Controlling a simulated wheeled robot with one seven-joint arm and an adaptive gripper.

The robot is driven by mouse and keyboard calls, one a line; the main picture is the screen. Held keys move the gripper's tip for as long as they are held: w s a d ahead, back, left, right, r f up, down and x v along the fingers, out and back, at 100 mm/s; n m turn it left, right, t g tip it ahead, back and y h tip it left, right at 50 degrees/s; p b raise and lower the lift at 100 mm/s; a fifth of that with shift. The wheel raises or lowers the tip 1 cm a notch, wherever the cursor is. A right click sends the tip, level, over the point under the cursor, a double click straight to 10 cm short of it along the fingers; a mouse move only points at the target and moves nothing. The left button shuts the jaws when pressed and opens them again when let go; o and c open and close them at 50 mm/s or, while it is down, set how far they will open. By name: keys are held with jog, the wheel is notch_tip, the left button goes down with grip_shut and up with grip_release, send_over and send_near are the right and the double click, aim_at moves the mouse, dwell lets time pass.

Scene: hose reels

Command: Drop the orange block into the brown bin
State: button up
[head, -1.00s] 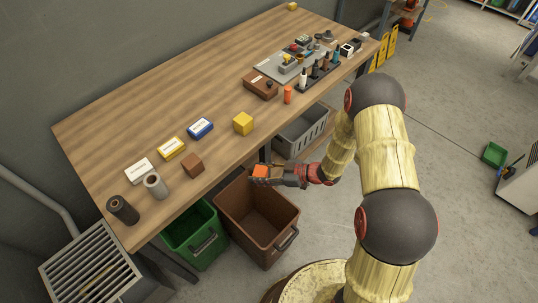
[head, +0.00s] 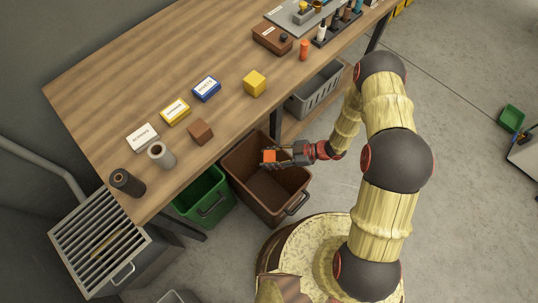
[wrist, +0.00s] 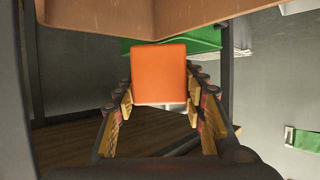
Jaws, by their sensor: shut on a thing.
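The orange block (head: 269,156) is held in my gripper (head: 279,156), which is shut on it. In the wrist view the orange block (wrist: 159,74) sits between the two fingers of my gripper (wrist: 159,100). The brown bin (head: 271,211) stands on the floor in front of the workbench, open at the top. In the head view the block and fingers appear over the bin's opening, towards its back right; how high above the rim they are is hard to tell. Part of a brown bin wall (wrist: 130,16) shows at the top of the wrist view.
A green bin (head: 205,201) stands left of the brown bin. A grey crate (head: 316,92) is under the wooden workbench (head: 150,75), behind my gripper. The bench holds a brown cube (head: 200,132), a yellow cube (head: 255,83) and several boxes. A slatted metal unit (head: 100,240) is at left.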

jog(key=shift+f+b, duration=1)
jog(key=shift+f, duration=0.65)
jog(key=o, duration=1.2)
jog(key=shift+o, duration=0.5)
jog(key=v, duration=1.2)
